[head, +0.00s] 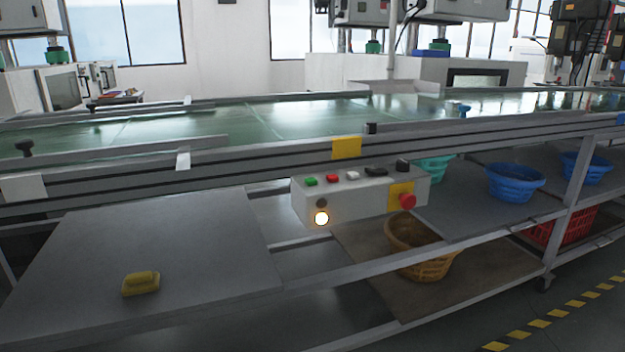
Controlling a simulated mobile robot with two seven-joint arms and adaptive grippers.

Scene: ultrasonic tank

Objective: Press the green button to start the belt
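The green button (311,182) sits at the left end of the top face of a grey control box (345,204). The box is fixed to the front rail of the conveyor. A red button (333,178), a white button (352,175) and dark switches stand to the right of the green one. A red mushroom button (407,201) on a yellow plate and a glowing lamp (321,218) are on the front face. The green belt (290,120) runs across behind the box. Neither of my grippers is in view.
A grey shelf board (190,250) at lower left holds a yellow block-like object (141,283). A brown basket (420,262) stands on the lower shelf under the box. Blue baskets (514,184) are on the right shelf. The space before the box looks clear.

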